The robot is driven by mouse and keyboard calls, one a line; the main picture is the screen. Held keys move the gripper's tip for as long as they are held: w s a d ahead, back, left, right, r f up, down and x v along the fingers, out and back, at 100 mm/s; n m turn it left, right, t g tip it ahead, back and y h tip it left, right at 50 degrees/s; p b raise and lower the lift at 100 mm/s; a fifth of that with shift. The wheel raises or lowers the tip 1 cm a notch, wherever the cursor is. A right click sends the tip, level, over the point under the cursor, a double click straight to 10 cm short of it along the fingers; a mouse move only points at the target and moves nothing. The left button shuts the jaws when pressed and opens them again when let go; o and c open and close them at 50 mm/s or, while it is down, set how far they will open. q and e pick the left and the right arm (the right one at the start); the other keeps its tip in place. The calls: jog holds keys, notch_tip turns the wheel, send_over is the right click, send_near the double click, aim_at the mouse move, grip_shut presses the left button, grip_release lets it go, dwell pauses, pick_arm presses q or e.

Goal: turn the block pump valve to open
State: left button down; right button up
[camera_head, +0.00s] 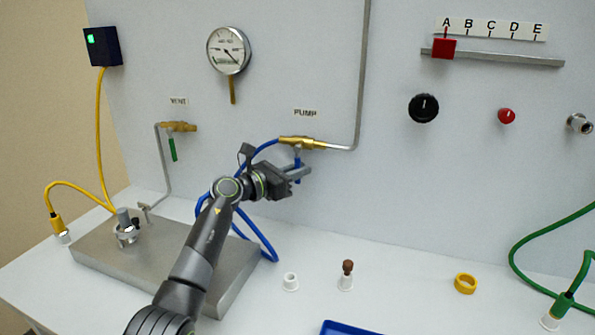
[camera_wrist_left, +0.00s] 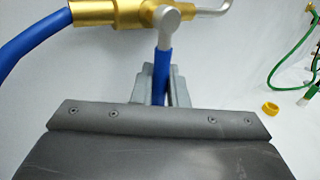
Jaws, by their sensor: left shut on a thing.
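The brass pump valve (camera_head: 303,143) is mounted on the panel under the PUMP label (camera_head: 305,113). Its lever has a blue grip (camera_head: 297,163) that hangs down, crosswise to the valve body. My left gripper (camera_head: 300,173) reaches it from the lower left and is shut on this blue lever. In the left wrist view the brass valve body (camera_wrist_left: 125,14) is at the top, and the blue lever (camera_wrist_left: 162,65) runs down between my fingers (camera_wrist_left: 160,88). The lower end of the lever is hidden by the gripper. My right gripper is not in view.
A blue hose (camera_head: 265,150) leaves the valve's left side and loops behind my arm. The vent valve (camera_head: 180,127) with a green lever is to the left. A metal block (camera_head: 90,245) lies below.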

pick_arm(q)
jog(key=shift+d+f, duration=0.1)
jog(key=shift+s+d+r+n+t+h+b, duration=0.25)
jog(key=shift+d+n+t+b, duration=0.35)
jog(key=shift+n, duration=0.6)
jog(key=shift+s+d+r+n+t+h+b, duration=0.1)
jog(key=shift+d+n+t+h+b, duration=0.45)
jog(key=shift+n, duration=0.65)
jog(key=shift+s+d+r+n+t+h+b, duration=0.15)
jog(key=shift+d+n+t+b, duration=0.2)
jog(key=shift+n+t+b, duration=0.65)
jog(key=shift+y+p, duration=0.25)
jog(key=shift+p, duration=0.05)
jog(key=c, duration=1.5)
grip_release()
jog(key=shift+a, duration=0.1)
